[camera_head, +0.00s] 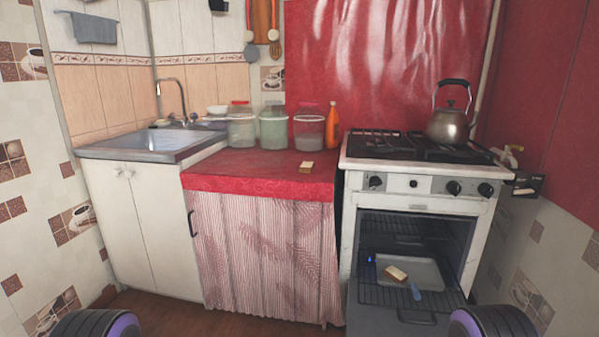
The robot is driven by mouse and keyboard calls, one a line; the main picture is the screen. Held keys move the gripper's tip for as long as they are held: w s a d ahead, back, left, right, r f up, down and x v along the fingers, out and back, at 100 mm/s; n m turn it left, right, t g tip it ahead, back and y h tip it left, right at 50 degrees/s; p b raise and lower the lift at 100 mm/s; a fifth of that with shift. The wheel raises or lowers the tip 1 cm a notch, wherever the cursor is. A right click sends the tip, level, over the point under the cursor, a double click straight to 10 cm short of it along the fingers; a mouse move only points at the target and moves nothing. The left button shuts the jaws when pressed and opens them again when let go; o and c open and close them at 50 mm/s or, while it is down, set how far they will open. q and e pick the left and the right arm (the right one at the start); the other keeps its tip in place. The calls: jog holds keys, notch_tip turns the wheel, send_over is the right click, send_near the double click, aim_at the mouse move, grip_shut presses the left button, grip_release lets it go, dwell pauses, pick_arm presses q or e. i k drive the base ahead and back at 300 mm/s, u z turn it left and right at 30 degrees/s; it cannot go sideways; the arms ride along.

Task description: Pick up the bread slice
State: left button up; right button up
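A small pale slice with a brown edge, which looks like bread (307,167), lies on the red oilcloth counter (240,172) near its right side. A second, similar pale piece with a brown edge (396,273) lies on a tray (428,268) in the open oven (405,240). It is too small to tell for sure whether both are bread slices. Only rounded dark parts of my two arms show at the bottom left and bottom right edges. Neither gripper's fingers are in view, and both arms are well apart from the slices.
Several lidded jars (273,128) and an orange bottle (332,126) stand at the back of the counter. A kettle (448,124) sits on the stove (420,165). The oven door (385,318) hangs open, low in front. A sink (160,143) is at left. The counter's front is clear.

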aim_at(306, 167)
jog(key=u, duration=1.25)
jog(key=i, duration=1.4)
jog(key=z, duration=2)
